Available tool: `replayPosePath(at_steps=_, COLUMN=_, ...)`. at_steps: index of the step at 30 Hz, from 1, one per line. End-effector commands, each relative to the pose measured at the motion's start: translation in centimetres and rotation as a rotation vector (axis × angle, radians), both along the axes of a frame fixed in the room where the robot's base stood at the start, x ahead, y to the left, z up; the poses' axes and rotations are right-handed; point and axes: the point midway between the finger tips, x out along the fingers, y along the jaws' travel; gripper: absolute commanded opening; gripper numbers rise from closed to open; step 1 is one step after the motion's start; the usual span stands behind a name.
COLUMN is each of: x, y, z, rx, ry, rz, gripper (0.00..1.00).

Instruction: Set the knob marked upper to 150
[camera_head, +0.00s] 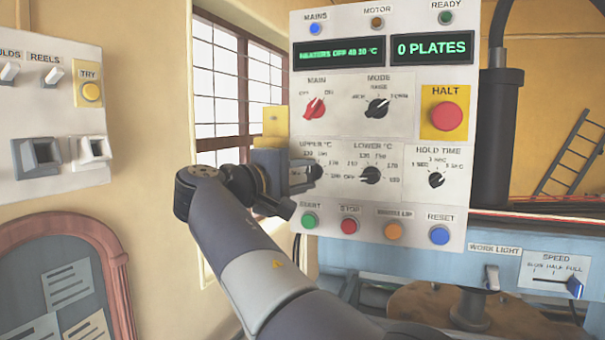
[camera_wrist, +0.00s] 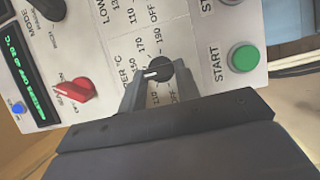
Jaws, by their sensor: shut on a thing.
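The knob marked upper (camera_wrist: 160,70) is a dark round knob with a white pointer line. My gripper (camera_wrist: 158,82) is shut on it, with one finger on each side. In the wrist view, which is turned sideways, the pointer points left, roughly toward the panel's top. The scale numbers around the knob are partly hidden by the fingers, so I cannot tell exactly which mark the pointer meets. In the head view my gripper (camera_head: 292,180) covers part of the upper dial (camera_head: 314,171).
The lower knob (camera_head: 370,175) is close to the right of it. The red main knob (camera_head: 314,108) is above. The green start button (camera_head: 309,220) and red stop button (camera_head: 348,226) are below. The display (camera_head: 340,51) reads heaters off. A switch panel (camera_head: 50,110) is at the left.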

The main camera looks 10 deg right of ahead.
Motion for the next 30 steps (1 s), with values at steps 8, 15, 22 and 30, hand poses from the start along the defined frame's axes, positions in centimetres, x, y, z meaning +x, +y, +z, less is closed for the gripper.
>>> replayPosePath(at_steps=8, x=0.02, y=-0.01, z=0.25, rx=0.171, ry=-0.113, rz=0.0, gripper=0.08)
replayPosePath(at_steps=15, x=-0.01, y=-0.04, z=0.28, rx=0.262, ry=-0.173, rz=0.0, gripper=0.08)
replayPosePath(at_steps=22, x=-0.01, y=-0.05, z=0.27, rx=0.297, ry=-0.196, rz=0.0, gripper=0.08)
replayPosePath(at_steps=30, x=-0.01, y=-0.05, z=0.24, rx=0.302, ry=-0.2, rz=0.0, gripper=0.08)
